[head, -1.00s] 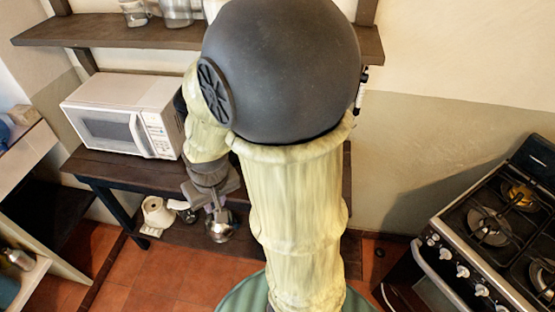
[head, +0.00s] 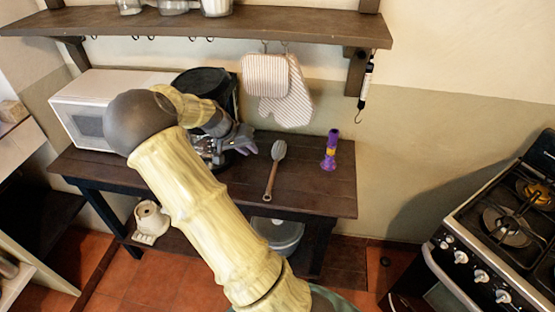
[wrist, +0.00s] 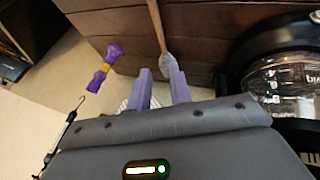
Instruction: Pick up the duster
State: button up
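A purple object with a yellow band, seemingly the duster (head: 330,150), stands upright on the right end of the dark wooden table, near the wall. It also shows left of the fingers in the wrist view (wrist: 103,68). My gripper (head: 248,142) is over the table, left of the duster and apart from it. In the wrist view my gripper (wrist: 160,75) has its two purple fingers apart, with nothing held between them.
A black coffee machine (head: 206,84) and a white microwave (head: 90,105) stand left on the table (head: 315,195). Striped oven mitts (head: 287,100) hang below the shelf (head: 320,25). A stove (head: 490,225) is at right.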

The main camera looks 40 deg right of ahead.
jog(key=p, duration=0.3)
send_near(273, 170)
jog(key=x, duration=0.3)
jog(key=shift+r, duration=0.1)
jog(key=shift+d+f, duration=0.2)
jog(key=shift+f, duration=0.2)
jog(key=shift+s, duration=0.1)
jog(key=shift+d+f, duration=0.3)
jog(key=shift+f, duration=0.1)
jog(key=p+x, duration=0.2)
jog(key=x, duration=0.2)
jog(key=shift+f, duration=0.15)
jog(key=shift+c, duration=0.4)
